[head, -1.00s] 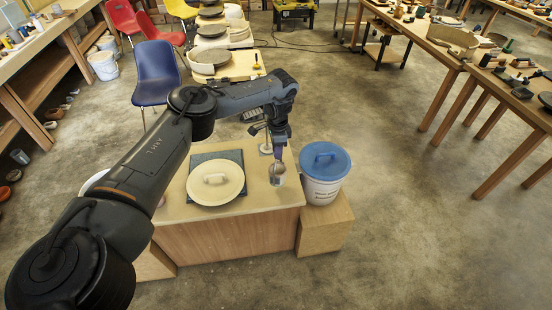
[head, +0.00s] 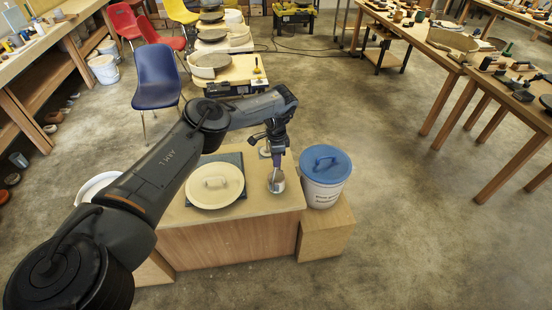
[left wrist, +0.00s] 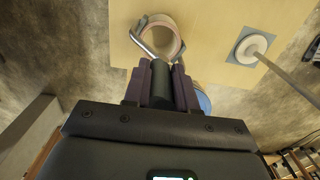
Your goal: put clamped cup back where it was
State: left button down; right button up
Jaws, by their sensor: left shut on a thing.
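My left gripper (head: 276,164) points down over the front right part of the wooden table (head: 232,222). My right gripper is not in view.
A white bucket with a blue lid (head: 325,163) stands close on the right.

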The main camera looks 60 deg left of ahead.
pick_arm(q)
jog(key=shift+f, duration=0.1)
jog(key=c, duration=0.9)
grip_release()
